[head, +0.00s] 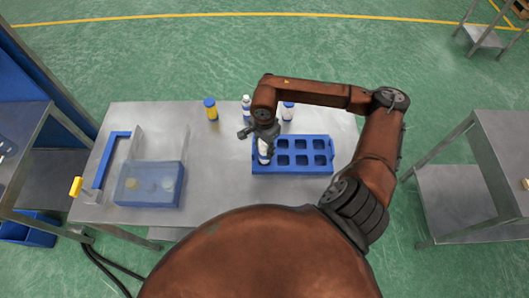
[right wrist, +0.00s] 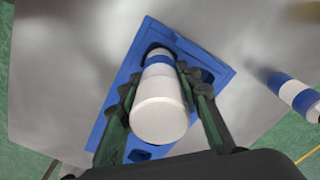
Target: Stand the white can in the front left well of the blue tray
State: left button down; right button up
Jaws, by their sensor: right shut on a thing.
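The blue tray (head: 292,171) lies on the steel table, with two rows of wells. My right gripper (head: 263,133) is over its left end, shut on the white can (head: 264,151). In the right wrist view, the gripper (right wrist: 160,98) has one finger on each side of the can (right wrist: 159,110), which is white with a blue band. The can's far end is at a corner well of the tray (right wrist: 128,62). I cannot tell whether it rests on the well's floor. The can hides most of that well. My left gripper is not in view.
A yellow can with blue (head: 211,109) and two white-and-blue cans (head: 246,103), (head: 288,110) stand behind the tray. A clear-covered blue box (head: 148,198) and a blue frame (head: 105,158) are at the table's left. The table between box and tray is clear.

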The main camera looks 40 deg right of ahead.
aim_at(264, 153)
notch_tip(264, 153, down, 2)
jog(key=shift+f+p, duration=0.2)
jog(key=shift+p, duration=0.15)
jog(key=shift+f, duration=0.3)
jog(key=o, duration=0.8)
jog(key=shift+f+b, duration=0.1)
jog(key=shift+b, duration=0.2)
jog(key=shift+c, duration=0.2)
jog(key=shift+o, duration=1)
jog(key=shift+r, duration=0.2)
jog(key=shift+r+p, duration=0.25)
jog(key=shift+p, duration=0.05)
notch_tip(264, 153, up, 12)
jog(key=shift+f+b, duration=0.2)
jog(key=shift+b, duration=0.7)
